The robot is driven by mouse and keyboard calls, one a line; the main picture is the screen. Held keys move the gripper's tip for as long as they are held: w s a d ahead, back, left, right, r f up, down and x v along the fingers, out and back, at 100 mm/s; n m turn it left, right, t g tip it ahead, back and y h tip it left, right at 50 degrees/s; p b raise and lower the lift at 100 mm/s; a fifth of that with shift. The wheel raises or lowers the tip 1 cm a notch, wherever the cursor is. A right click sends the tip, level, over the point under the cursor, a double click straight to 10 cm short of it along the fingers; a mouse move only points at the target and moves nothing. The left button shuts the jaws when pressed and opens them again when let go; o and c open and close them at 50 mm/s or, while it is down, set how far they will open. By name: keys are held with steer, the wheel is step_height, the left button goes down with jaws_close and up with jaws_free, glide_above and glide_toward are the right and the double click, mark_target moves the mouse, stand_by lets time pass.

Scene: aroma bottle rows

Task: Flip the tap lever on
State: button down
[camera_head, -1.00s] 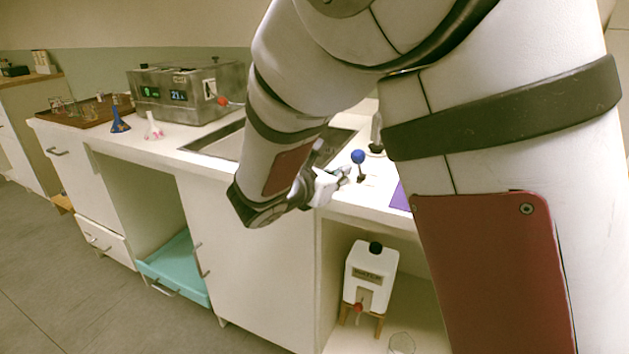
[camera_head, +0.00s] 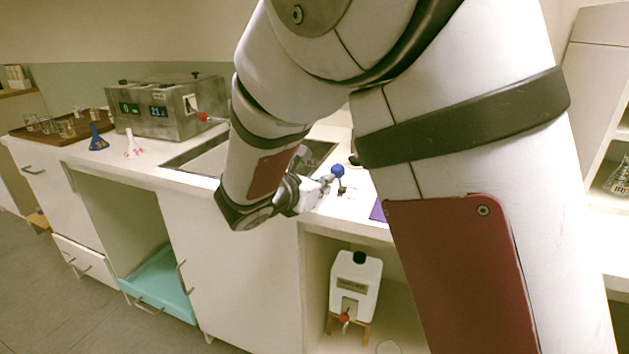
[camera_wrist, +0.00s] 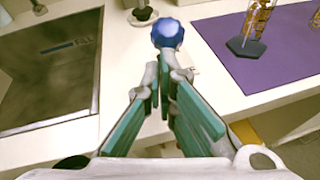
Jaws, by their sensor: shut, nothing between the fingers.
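A lever with a blue ball knob (camera_head: 337,171) stands on the white counter just right of the sink. The knob also shows at the top middle of the wrist view (camera_wrist: 167,33). I take it to be the tap lever. My gripper (camera_head: 325,182) is beside the knob, on its near left side. In the wrist view my gripper (camera_wrist: 165,75) is shut and empty, with its fingertips just short of the knob or against it; I cannot tell which. A metal fitting (camera_wrist: 143,15) shows behind the knob. My arm hides most of the tap area.
The sink (camera_wrist: 45,75) lies to the left. A purple mat (camera_wrist: 262,55) with a glass item (camera_wrist: 247,40) lies to the right. A steel bath (camera_head: 165,108), two funnels and a tray (camera_head: 50,138) stand at the left. A white canister (camera_head: 355,282) sits below the counter.

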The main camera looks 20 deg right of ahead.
steer(key=shift+w+d+r+p, duration=0.1)
steer(key=shift+r+p, duration=0.2)
steer(key=shift+p, duration=0.4)
steer(key=p, duration=0.2)
steer(key=r+g+y+p, duration=0.1)
steer(key=p, duration=0.1)
steer(key=shift+w+d+r, duration=0.15)
steer(key=shift+w+d, duration=0.15)
steer(key=r+g+y+p, duration=0.1)
steer(key=p, duration=0.3)
steer(key=shift+w+d+p, duration=0.3)
steer(key=shift+w+d, duration=0.05)
steer(key=shift+w, duration=0.05)
steer(key=w+g+y+p, duration=0.1)
steer(key=p, duration=0.1)
steer(key=w+d+g+p, duration=0.1)
steer(key=w+d+r+g+y+p, duration=0.1)
steer(key=p, duration=0.1)
steer(key=shift+r+n+y+p, duration=0.1)
steer(key=shift+n+y+p, duration=0.2)
steer(key=shift+n+p, duration=0.1)
steer(key=shift+r, duration=0.1)
steer(key=shift+r, duration=0.7)
